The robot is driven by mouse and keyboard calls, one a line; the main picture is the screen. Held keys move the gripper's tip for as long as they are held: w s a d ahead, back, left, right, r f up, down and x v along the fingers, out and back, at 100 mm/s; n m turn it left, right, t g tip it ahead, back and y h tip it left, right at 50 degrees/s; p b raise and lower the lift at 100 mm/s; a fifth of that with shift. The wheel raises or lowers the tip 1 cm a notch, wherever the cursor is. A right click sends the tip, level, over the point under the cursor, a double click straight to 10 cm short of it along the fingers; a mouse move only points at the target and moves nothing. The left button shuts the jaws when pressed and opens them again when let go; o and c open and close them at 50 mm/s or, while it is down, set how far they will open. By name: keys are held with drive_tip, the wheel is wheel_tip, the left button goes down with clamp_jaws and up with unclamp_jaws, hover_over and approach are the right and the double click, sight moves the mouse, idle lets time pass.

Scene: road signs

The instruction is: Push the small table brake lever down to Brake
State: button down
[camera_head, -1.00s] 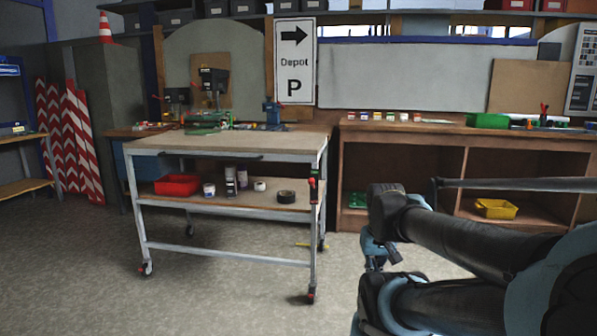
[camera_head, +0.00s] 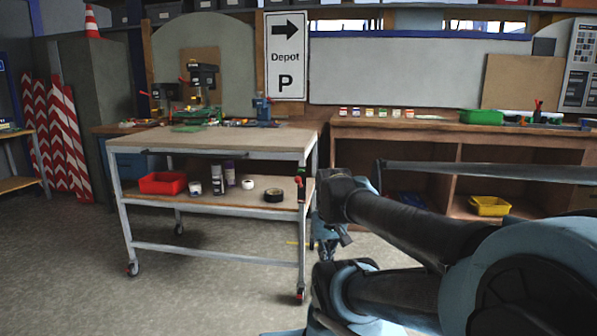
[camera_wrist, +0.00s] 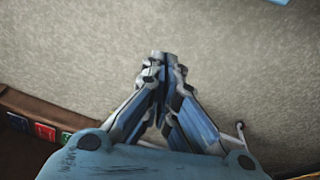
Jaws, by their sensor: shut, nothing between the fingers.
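The small table (camera_head: 225,138) is a wheeled trolley with a pale top, a lower shelf and grey legs. Its brake lever (camera_head: 300,186), a small red handle, is on the front right leg beside the lower shelf. Its exact setting and any lettering are too small to read. In the wrist view my gripper (camera_wrist: 160,58) is shut and empty, with bare floor behind its fingertips. In the head view my arm reaches in from the right, and its far end is just right of that leg, apart from the lever. The fingertips are not clear there.
The lower shelf holds a red bin (camera_head: 162,183), cans and a black tape roll (camera_head: 273,195). A wooden workbench (camera_head: 450,132) with a yellow bin (camera_head: 489,206) stands behind my arm. Red-and-white boards (camera_head: 60,140) lean at left. The floor in front is clear.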

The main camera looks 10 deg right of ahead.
drive_tip(key=w+r+m+t, duration=0.1)
drive_tip(key=w+r, duration=0.7)
drive_tip(key=w, duration=0.4)
drive_tip(key=w+r+m+t, duration=0.1)
drive_tip(key=w+r, duration=0.7)
drive_tip(key=w, duration=0.3)
drive_tip(key=w+d+r+m+t, duration=0.1)
drive_tip(key=w+r, duration=0.2)
drive_tip(key=w, duration=1)
drive_tip(key=w+r+m+t, duration=0.1)
drive_tip(key=w+r, duration=0.2)
drive_tip(key=w, duration=1.1)
drive_tip(key=shift+w+d+m+h, duration=0.3)
drive_tip(key=shift+d, duration=0.05)
drive_tip(key=x, duration=0.4)
drive_tip(key=s+x, duration=0.1)
drive_tip(key=x, duration=0.3)
drive_tip(key=f+x, duration=0.1)
drive_tip(key=x, duration=0.2)
drive_tip(key=shift+a+f, duration=0.3)
drive_tip(key=shift+f, duration=0.05)
drive_tip(key=shift+s+a+f, duration=0.15)
drive_tip(key=shift+f, duration=0.5)
